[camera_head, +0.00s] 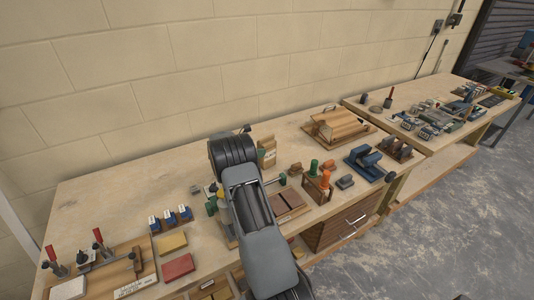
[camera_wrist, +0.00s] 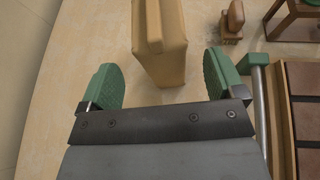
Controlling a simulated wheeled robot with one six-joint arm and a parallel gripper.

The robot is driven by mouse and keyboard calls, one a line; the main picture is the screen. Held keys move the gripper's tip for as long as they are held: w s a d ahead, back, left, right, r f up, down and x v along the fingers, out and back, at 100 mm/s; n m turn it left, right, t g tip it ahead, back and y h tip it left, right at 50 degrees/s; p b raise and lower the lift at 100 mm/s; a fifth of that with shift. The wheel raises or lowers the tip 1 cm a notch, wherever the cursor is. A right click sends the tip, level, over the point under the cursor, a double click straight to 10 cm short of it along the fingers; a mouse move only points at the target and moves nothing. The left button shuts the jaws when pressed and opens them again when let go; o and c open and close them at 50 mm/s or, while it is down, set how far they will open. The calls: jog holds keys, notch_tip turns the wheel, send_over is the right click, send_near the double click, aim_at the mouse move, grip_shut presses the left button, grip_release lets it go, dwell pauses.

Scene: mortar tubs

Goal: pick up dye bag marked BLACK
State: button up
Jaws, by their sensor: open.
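A tan, upright, paper-like bag (camera_wrist: 160,55) with a folded ridge along its top stands straight ahead of my gripper in the wrist view. My gripper (camera_wrist: 162,80) is open and empty, with one green fingertip on each side of the bag's near end. I cannot tell whether either finger touches it. In the head view a tan bag (camera_head: 267,154) stands just right of my arm, and my fingertips are not clear there. No BLACK marking can be read in either view.
Right of the bag in the wrist view are a small wooden-handled brush (camera_wrist: 232,20) and a wooden frame with brown tiles (camera_wrist: 306,100). A wooden rack with orange-topped tools (camera_head: 319,184) and blue blocks (camera_head: 366,162) stand further right. The bench behind the bag is mostly clear.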

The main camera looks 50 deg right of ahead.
jog(key=shift+p+x, duration=1.05)
jog(key=shift+x, duration=1.6)
jog(key=shift+s, duration=0.15)
jog(key=shift+a, duration=0.1)
jog(key=c, duration=1.5)
